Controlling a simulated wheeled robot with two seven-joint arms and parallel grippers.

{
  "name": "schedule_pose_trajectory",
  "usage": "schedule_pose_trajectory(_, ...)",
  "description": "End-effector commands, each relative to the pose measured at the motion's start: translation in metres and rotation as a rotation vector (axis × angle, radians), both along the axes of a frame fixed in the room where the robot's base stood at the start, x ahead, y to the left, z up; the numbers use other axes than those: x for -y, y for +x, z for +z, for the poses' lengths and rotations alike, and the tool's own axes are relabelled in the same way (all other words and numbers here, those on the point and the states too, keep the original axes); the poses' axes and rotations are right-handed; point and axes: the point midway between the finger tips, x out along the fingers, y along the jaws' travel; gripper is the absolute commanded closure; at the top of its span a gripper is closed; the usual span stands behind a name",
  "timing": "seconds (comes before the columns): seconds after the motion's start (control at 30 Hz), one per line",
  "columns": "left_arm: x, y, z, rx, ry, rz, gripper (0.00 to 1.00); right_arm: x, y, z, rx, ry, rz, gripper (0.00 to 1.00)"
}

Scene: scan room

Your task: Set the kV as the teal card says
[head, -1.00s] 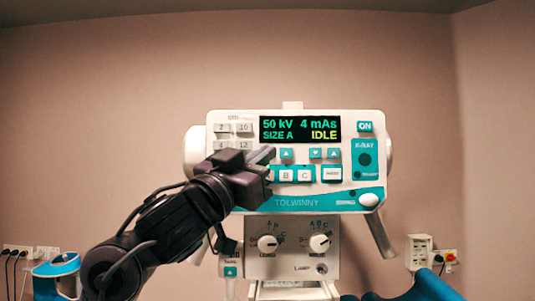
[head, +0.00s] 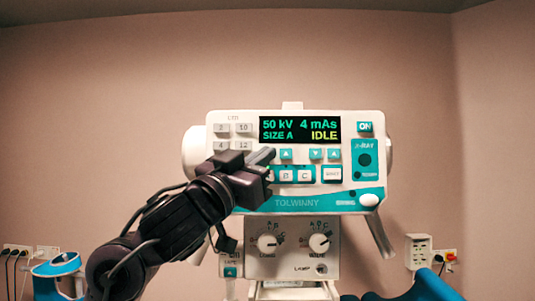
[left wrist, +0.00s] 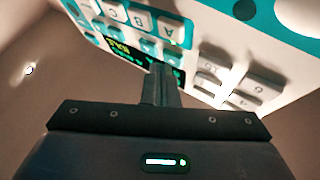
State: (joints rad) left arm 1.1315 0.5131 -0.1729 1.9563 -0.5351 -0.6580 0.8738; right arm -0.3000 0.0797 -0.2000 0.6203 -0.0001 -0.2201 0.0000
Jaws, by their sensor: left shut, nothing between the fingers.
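The white and teal control panel (head: 225,187) faces me. Its display (head: 300,130) reads 50 kV, 4 mAs, SIZE A, IDLE. Below it are a teal up-arrow button (head: 286,154) on the left and a down-arrow (head: 316,154) and up-arrow (head: 334,154) pair on the right. My left gripper (head: 270,155) is shut and empty, its tips in front of the panel just left of the left up-arrow. It hides the panel there. In the left wrist view the shut fingers (left wrist: 163,75) point at the button row under the display; I cannot tell whether they touch. No teal card shows.
Size buttons B and C (head: 305,174) lie just below the fingers. Grey number keys (head: 244,128) are at upper left, the ON button (head: 365,127) at upper right. Two knobs (head: 268,242) (head: 320,243) sit below. The space right of the panel is free.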

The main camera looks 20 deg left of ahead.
Motion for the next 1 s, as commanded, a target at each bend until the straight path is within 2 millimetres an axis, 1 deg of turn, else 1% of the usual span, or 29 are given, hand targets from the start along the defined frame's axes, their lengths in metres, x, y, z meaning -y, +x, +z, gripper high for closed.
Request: schedule_pose_trajectory(1.0, -0.0022, 0.008, 0.0002, 0.001, -0.001, -0.001, 1.0, -0.0011, 0.0002, 0.0016, 0.0, 0.001, -0.001, 0.64)
